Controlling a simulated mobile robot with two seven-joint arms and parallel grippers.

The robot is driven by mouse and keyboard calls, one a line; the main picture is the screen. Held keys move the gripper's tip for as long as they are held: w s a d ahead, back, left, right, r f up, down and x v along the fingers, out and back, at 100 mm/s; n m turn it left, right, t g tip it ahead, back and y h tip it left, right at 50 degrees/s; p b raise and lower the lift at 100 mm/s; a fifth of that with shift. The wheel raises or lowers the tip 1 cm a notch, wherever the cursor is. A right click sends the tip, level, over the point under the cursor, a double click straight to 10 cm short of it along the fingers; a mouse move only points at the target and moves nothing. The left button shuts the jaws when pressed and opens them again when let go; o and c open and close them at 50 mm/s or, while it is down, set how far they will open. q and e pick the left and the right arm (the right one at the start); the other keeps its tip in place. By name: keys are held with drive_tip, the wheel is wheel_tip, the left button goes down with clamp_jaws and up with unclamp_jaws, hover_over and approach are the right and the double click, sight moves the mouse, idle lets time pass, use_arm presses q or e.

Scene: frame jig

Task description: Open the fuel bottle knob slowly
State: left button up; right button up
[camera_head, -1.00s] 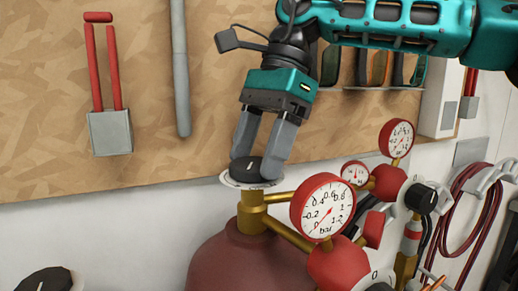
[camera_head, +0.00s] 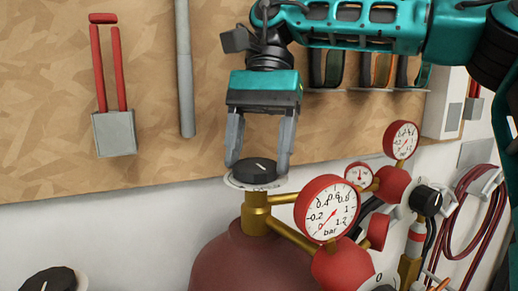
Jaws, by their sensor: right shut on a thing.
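The black knob (camera_head: 254,174) sits on a pale round dial plate on the brass valve (camera_head: 255,213), on top of the dark red fuel bottle (camera_head: 245,262). A short white line marks the knob's top. My right gripper (camera_head: 257,165) comes down from above and is shut on the knob, with one grey finger on its left and one on its right. The fingertips hide the knob's sides. My left gripper is not in view.
A large red-rimmed pressure gauge (camera_head: 327,209) stands close to the right of the knob, with a second gauge (camera_head: 401,140) farther right. Another black knob (camera_head: 426,200) is at right, and one (camera_head: 51,280) at lower left. The tool board is behind.

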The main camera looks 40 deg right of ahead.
idle(0.4)
drive_tip(key=o, duration=1.1)
drive_tip(key=shift+c, duration=0.2)
